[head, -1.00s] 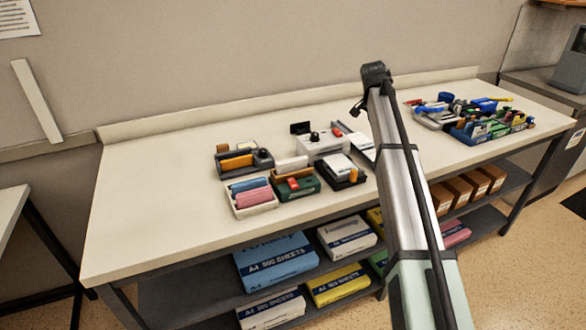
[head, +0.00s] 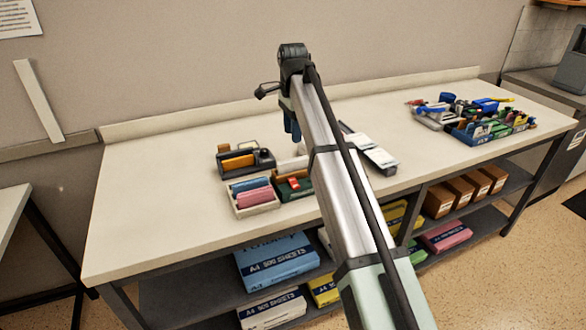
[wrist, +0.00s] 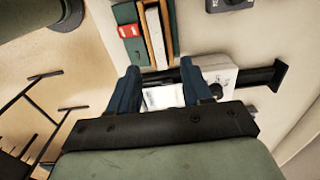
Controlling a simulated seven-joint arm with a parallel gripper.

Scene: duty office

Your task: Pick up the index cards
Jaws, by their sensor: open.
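My gripper (wrist: 160,76) is open, with its two blue fingers pointing down over the desk items. In the wrist view a white stack that looks like the index cards (wrist: 163,97) shows between the fingers, partly covered by the gripper body. I cannot tell whether the fingers touch it. In the head view one blue finger of my gripper (head: 291,122) shows above the group of items, and my arm hides the cards.
A green box (head: 297,190) with a red item, a pale tray of pink and blue rolls (head: 253,208) and a dark organizer (head: 263,160) sit close by. A white device (wrist: 215,76) is beside the fingers. The table's left (head: 150,220) is clear.

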